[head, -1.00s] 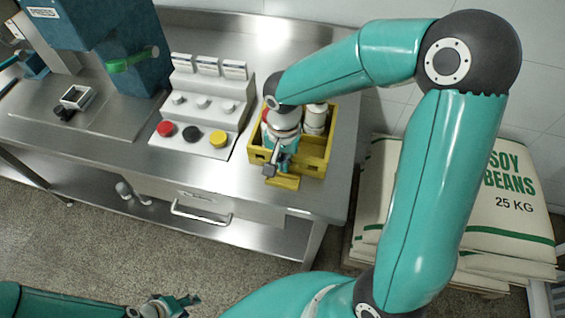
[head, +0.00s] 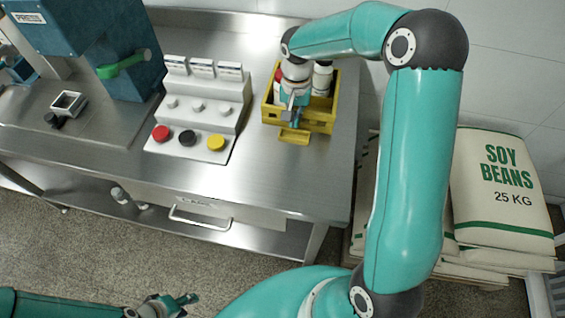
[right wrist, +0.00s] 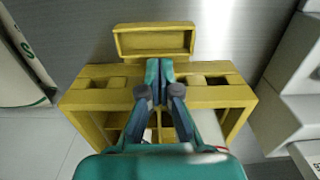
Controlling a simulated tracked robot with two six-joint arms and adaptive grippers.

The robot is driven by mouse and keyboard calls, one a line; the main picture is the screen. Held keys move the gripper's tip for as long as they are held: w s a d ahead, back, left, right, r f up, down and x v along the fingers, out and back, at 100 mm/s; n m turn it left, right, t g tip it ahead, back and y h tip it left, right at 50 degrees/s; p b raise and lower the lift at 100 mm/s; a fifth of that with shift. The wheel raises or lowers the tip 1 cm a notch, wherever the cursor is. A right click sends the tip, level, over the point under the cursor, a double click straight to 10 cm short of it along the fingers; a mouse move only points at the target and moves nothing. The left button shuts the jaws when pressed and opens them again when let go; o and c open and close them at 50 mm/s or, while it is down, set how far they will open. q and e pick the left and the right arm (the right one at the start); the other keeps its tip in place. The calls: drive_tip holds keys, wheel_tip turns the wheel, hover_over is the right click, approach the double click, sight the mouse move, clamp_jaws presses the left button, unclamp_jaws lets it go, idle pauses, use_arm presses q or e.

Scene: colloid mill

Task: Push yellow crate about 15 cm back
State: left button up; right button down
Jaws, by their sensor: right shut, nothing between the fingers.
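The yellow crate (head: 319,124) stands on the steel table near its right end, with a yellow tab-like tray at its front side. In the right wrist view the crate's slotted wall (right wrist: 218,97) and the tray (right wrist: 155,41) show. My right gripper (head: 291,112) points down at the crate's front wall. In the right wrist view my right gripper's fingertips (right wrist: 159,70) are together and empty, overlapping that wall next to the tray. I cannot tell the exact contact. My left gripper (head: 185,303) is low at the picture's bottom left, away from the table; its jaw state is unclear.
Bottles (head: 322,78) stand in the crate. A stepped control panel (head: 210,115) with red, black and yellow buttons is left of it. The blue mill (head: 90,45) is further left. Soy bean sacks (head: 500,190) lie right of the table. The tabletop in front of the crate is clear.

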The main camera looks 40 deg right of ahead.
sight(291, 138)
drive_tip(key=shift+s+a+f+b, duration=0.1)
drive_tip(key=shift+s+a+b, duration=0.15)
drive_tip(key=shift+a+b, duration=0.15)
drive_tip(key=shift+s+a+f+b, duration=0.15)
drive_tip(key=shift+s+a+b, duration=0.6)
drive_tip(key=shift+a, duration=0.25)
wheel_tip(291, 138, up, 10)
drive_tip(key=shift+s+a+r, duration=0.15)
drive_tip(key=shift+s+r, duration=0.05)
drive_tip(key=shift+s, duration=0.15)
